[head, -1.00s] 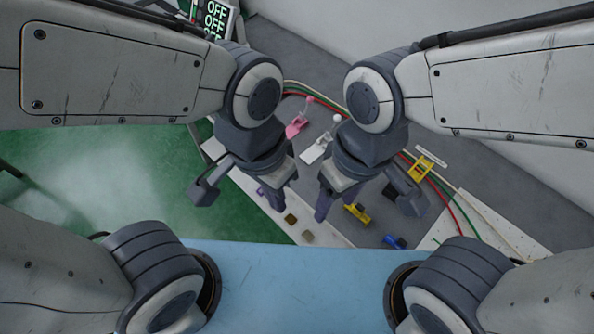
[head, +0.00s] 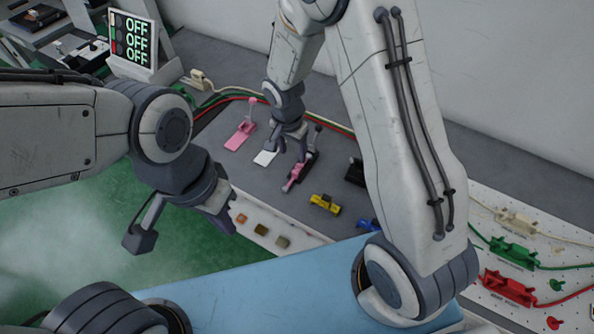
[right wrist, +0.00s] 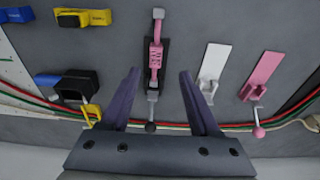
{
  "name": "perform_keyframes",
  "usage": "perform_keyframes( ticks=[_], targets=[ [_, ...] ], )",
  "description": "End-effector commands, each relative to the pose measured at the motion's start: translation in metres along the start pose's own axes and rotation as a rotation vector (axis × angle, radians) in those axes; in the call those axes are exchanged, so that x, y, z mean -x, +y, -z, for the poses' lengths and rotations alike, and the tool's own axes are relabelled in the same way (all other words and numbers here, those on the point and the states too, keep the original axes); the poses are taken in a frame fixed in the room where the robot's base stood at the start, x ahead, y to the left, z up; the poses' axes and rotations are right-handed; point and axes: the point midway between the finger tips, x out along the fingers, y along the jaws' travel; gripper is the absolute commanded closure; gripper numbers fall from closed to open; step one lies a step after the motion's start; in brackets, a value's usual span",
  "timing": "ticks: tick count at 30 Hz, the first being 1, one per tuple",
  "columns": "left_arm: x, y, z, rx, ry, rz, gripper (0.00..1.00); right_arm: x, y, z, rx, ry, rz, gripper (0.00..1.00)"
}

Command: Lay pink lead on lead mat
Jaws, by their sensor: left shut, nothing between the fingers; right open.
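The pink lead (head: 297,176) lies on a dark base with a black-knobbed lever on the grey surface. It also shows in the right wrist view (right wrist: 156,62), along the dark base. My right gripper (head: 290,150) is open over this base; in the right wrist view its fingers (right wrist: 158,74) appear on either side of the lead's near part, without gripping it. I cannot tell their height above it. My left gripper (head: 222,222) is shut and empty, left of the white ledge. I cannot tell which surface is the lead mat.
A pink lever fixture (head: 240,136) and a white one (head: 265,158) stand left of the lead. A yellow lead (head: 324,203) and a blue one (head: 367,225) lie to its right. Cables run behind. Small coloured squares (head: 261,230) line the front ledge.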

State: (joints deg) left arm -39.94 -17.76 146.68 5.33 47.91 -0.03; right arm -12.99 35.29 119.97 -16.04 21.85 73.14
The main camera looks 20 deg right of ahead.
Motion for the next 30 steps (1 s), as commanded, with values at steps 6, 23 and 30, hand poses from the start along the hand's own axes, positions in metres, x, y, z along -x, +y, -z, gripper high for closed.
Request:
perform_keyframes(
  ticks=[6,23,30],
  targets=[
    [0.002,0.0,0.0,0.0,0.0,0.0,1.0,-0.026,0.001,0.0,0.001,-0.001,-0.001,0.38],
    [0.006,0.0,0.0,0.0,0.0,0.0,1.0,-0.08,0.007,0.002,0.003,-0.001,0.001,0.38],
    [0.006,0.0,0.0,0.0,0.0,0.0,1.0,-0.08,0.007,0.001,0.003,0.0,0.001,0.68]
  ],
)
